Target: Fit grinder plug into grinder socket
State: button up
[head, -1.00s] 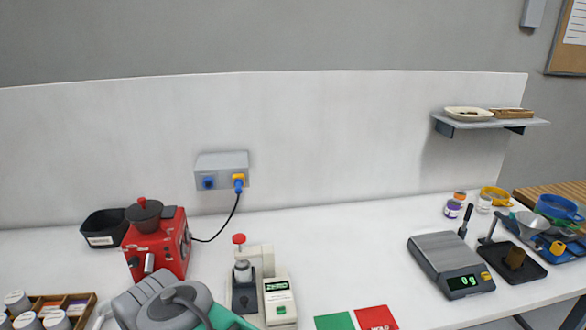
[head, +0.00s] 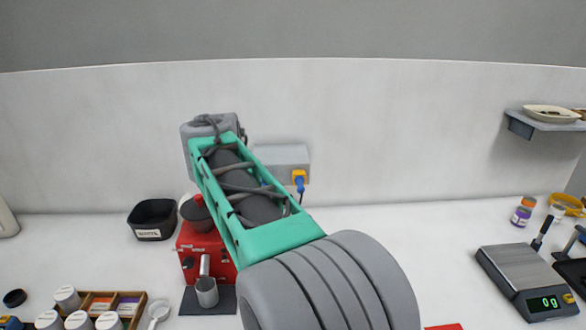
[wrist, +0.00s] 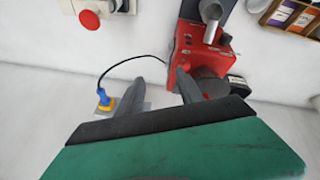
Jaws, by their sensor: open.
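The blue grinder plug (head: 299,184) is at the yellow socket (head: 298,174) on the right of the grey wall box (head: 285,153). I cannot tell whether it is fully seated. In the wrist view the plug (wrist: 103,98) shows at the left, with a black cable running to the red grinder (wrist: 207,45). My gripper (wrist: 167,75) is open and empty, its fingers between the plug and the grinder, apart from the plug in the picture. In the head view the gripper is hidden by my arm, which covers part of the wall box.
A metal cup (head: 206,291) stands in front. A rack of jars (head: 98,305) is at front left, a scale (head: 517,280) at right.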

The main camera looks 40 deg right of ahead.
jog(key=w+d+m+g+h, duration=0.15)
jog(key=w+d, duration=0.25)
jog(key=d, duration=1)
jog(key=m, duration=0.2)
send_near(300, 186)
jog(key=w+f, duration=0.1)
jog(key=shift+g, duration=0.35)
jog(key=x, duration=0.4)
jog(key=b+x, duration=0.1)
jog(key=x, duration=0.2)
jog(key=shift+s+d, duration=0.1)
jog(key=shift+d, duration=0.2)
jog(key=shift+d+f, duration=0.25)
jog(key=shift+f, duration=0.2)
jog(key=shift+c, duration=0.3)
grip_shut()
